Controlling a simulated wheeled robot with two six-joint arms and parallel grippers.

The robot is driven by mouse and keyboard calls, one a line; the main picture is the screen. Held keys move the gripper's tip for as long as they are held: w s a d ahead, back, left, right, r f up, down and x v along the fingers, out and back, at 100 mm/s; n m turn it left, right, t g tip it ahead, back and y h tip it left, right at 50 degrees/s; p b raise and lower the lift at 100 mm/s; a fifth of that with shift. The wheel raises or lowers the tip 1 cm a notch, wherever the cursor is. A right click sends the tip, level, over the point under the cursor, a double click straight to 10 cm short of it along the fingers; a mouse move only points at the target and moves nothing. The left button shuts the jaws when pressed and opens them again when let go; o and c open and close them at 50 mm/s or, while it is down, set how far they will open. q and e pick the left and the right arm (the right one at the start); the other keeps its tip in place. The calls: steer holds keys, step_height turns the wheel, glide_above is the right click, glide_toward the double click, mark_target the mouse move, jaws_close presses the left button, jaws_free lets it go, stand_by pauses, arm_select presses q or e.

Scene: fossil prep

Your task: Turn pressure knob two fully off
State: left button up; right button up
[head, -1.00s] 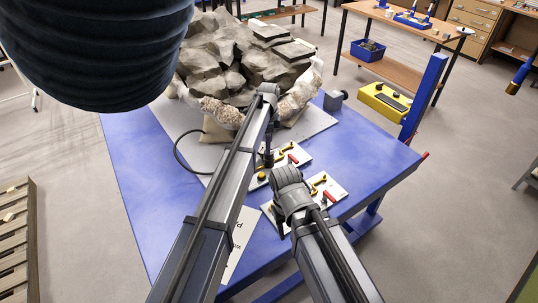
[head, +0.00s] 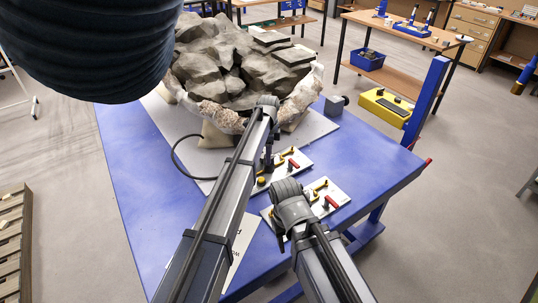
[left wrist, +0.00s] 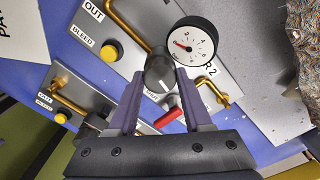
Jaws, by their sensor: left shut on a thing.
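A dark round knob (left wrist: 159,73) with a pale mark stands on the panel labelled 2 (left wrist: 128,62). My left gripper (left wrist: 158,85) is shut on this knob, one finger on each side of it. Beside the knob is a white gauge (left wrist: 195,42) with a red needle. A yellow bleed button (left wrist: 110,52) and a red handle (left wrist: 170,117) are also on this panel. In the head view my left gripper (head: 268,165) is at the farther panel, mostly hidden by its arm. My right arm (head: 293,207) is over the nearer panel (head: 338,193); its fingers cannot be made out.
The blue table (head: 140,185) carries a large rock fossil (head: 235,65) behind the panels. A black hose (head: 176,160) curves to the left of the farther panel. A second panel with a yellow button (left wrist: 61,118) lies close to the left gripper. The table's left side is clear.

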arm_select(q)
jaws_close()
